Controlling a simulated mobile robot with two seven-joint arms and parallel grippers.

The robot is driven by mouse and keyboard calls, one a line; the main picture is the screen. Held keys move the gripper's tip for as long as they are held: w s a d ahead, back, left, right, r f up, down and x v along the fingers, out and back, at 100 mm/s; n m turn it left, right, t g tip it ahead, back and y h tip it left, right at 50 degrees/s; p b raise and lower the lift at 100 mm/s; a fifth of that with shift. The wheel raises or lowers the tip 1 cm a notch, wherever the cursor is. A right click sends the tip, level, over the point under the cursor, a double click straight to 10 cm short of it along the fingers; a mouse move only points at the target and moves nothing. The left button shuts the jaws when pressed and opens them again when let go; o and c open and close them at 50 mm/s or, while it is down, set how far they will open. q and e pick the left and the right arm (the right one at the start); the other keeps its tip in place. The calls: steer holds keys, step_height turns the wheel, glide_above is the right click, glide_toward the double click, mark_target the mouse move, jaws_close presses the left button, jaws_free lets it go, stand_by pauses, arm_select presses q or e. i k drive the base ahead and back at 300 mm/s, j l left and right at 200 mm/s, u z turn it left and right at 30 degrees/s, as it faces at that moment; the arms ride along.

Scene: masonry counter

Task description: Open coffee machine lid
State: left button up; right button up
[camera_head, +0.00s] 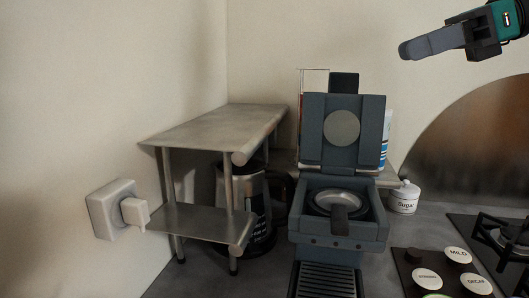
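The dark blue-grey coffee machine (300,232) stands on the counter right of centre. Its lid (317,135) is raised upright at the back and shows a pale round disc on its inner face. Below it the round metal chamber with a dark handle lies exposed. My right gripper (405,50) is at the upper right, above and to the right of the lid and apart from it. Its fingers are seen side-on, so the gap between them is hidden. My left gripper is not in view.
A metal two-tier shelf (200,130) stands left of the machine, with a glass jug (228,190) behind its legs. A white sugar jar (404,200), a dark tray of labelled pods (405,272) and a hob (480,222) are at the right. A wall plug (112,211) is at the left.

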mark_target(342, 127)
steer(key=k, duration=0.9)
